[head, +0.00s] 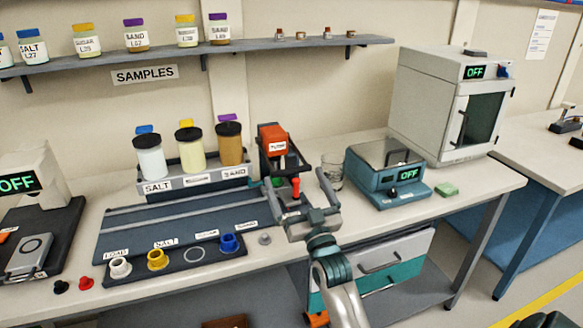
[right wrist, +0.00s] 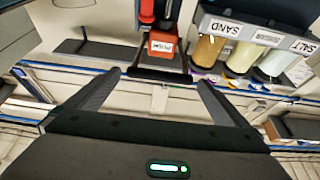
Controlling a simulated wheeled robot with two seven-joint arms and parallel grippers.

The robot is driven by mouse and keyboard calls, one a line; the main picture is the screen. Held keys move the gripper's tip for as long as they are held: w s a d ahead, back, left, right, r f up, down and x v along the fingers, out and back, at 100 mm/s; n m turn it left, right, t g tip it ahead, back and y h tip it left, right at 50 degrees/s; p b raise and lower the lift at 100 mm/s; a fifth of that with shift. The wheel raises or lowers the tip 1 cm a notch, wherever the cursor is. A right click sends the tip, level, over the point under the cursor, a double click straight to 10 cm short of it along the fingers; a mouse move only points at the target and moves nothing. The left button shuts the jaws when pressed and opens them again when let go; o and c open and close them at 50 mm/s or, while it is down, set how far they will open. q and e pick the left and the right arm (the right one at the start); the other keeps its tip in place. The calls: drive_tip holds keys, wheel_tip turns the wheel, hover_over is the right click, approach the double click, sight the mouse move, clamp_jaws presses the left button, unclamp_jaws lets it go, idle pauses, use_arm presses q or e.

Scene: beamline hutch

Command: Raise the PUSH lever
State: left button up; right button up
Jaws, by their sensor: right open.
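An orange block (head: 272,138) with a small white label sits on top of a dark upright stand on the bench. A red lever-like part (head: 296,187) hangs below it at the front. My right gripper (head: 299,180) is in front of the stand, its open fingers on either side of the red part in the head view. In the right wrist view the labelled orange block (right wrist: 162,43) appears upside down, beyond and between the spread fingertips (right wrist: 160,78). My left gripper is not in view.
A rack (head: 196,182) of sample jars stands left of the stand. A glass beaker (head: 332,172) and a teal balance (head: 391,190) stand close on the right. Coloured cups, including a blue one (head: 230,243), stand along the front edge. A shelf (head: 130,66) hangs above.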

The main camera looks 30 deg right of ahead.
sight(293, 173)
drive_tip(key=shift+p+x, duration=0.3)
drive_tip(key=shift+x, duration=1.75)
drive_tip(key=c, duration=1.3)
drive_tip(key=shift+c, duration=0.3)
